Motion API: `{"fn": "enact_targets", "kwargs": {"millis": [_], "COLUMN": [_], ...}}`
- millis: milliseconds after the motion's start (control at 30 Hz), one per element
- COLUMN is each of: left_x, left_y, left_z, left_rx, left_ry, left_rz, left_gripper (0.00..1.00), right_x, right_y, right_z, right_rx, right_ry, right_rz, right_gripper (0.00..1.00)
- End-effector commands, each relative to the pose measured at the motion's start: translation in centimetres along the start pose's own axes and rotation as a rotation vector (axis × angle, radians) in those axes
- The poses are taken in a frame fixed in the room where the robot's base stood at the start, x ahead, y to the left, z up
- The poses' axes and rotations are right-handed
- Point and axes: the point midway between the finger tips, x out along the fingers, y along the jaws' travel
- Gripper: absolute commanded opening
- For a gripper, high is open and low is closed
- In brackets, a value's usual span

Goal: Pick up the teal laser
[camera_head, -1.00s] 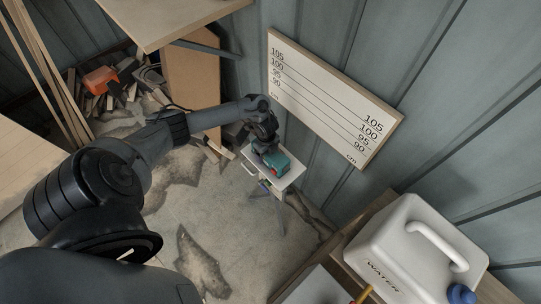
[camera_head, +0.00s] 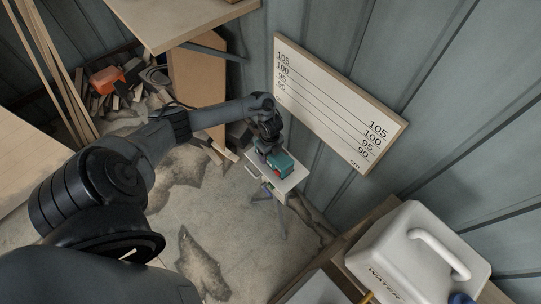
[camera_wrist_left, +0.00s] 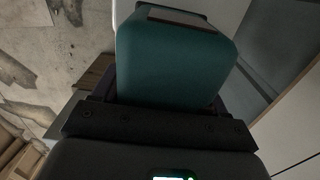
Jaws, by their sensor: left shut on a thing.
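The teal laser (camera_head: 279,166) is a small teal box with a red spot, at the small white stand (camera_head: 296,177) in the head view. My left gripper (camera_head: 266,150) reaches it from the left and is shut on it. In the left wrist view the teal laser (camera_wrist_left: 172,62) fills the space straight in front of the gripper (camera_wrist_left: 160,104). The fingertips are mostly hidden, and I cannot tell whether the laser touches the stand top. My right gripper is not in view.
A board with height marks (camera_head: 340,105) hangs on the metal wall behind the stand. A white water canister (camera_head: 415,255) stands on a wooden surface at the lower right. Scrap wood and an orange object (camera_head: 106,81) lie at the upper left. Bare concrete floor lies left of the stand.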

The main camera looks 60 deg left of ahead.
Motion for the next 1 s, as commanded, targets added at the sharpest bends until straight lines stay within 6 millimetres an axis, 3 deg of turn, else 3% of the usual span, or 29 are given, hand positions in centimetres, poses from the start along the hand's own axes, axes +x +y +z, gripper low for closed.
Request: {"fn": "enact_targets", "kwargs": {"millis": [67,500,700,1000], "left_x": [-1.8,-7.1,-8.2,-8.6], "left_y": [-0.2,-1.1,-1.3,-1.4], "left_z": [0.0,-8.3,-10.5,-11.7], "left_rx": [0.002,0.003,0.002,0.001], "left_ry": [0.0,0.002,0.002,0.001], "left_rz": [-0.006,-0.005,-0.004,-0.002], "left_gripper": [0.12,0.12,0.12,0.12], "right_x": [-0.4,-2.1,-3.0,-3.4], "right_y": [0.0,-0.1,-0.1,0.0], "right_z": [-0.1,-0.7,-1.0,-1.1], "right_rx": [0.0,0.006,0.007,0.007], "right_ry": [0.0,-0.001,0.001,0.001], "right_rz": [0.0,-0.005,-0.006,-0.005], "right_gripper": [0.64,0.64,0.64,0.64]}}
